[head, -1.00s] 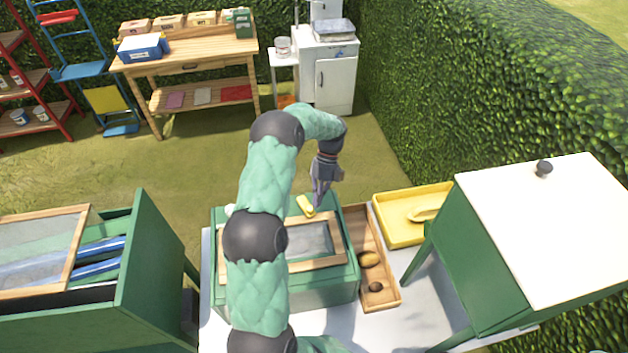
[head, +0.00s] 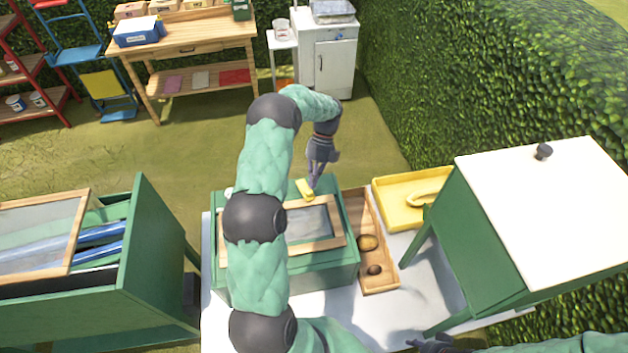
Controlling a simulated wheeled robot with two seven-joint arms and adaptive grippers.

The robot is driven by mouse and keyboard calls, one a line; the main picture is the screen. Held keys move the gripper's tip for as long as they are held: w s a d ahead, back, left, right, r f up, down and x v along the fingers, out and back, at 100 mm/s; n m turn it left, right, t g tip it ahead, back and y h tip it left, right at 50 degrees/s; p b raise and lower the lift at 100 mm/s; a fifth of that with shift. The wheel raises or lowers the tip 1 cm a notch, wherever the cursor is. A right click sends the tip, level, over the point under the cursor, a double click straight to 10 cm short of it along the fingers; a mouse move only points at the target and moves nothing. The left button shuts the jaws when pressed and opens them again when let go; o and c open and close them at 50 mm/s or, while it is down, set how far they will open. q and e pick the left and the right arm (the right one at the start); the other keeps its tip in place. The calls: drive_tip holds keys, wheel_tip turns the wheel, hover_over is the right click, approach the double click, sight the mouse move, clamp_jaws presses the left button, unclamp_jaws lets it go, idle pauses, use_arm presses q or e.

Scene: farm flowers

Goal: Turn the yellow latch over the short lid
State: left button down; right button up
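The green box (head: 351,266) stands on the white table in the middle of the head view. Its short lid has a wooden frame (head: 318,245) around a grey pane (head: 311,224); my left arm hides the lid's left part. The yellow latch (head: 304,187) is at the lid's far edge. My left gripper (head: 313,188) points down beside the latch, its fingertips close together; I cannot tell whether they touch it. My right gripper (head: 432,343) shows only partly at the bottom edge, near the table's front, its fingers unclear.
A wooden tray (head: 383,285) with two small brown things stands right of the box, near a yellow tray (head: 385,190). A green stand with a white top (head: 550,210) is at the right. A green cabinet (head: 160,260) is at the left. Grass lies open behind.

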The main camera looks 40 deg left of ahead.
use_arm(q)
drive_tip(key=v, duration=1.2)
idle(0.5)
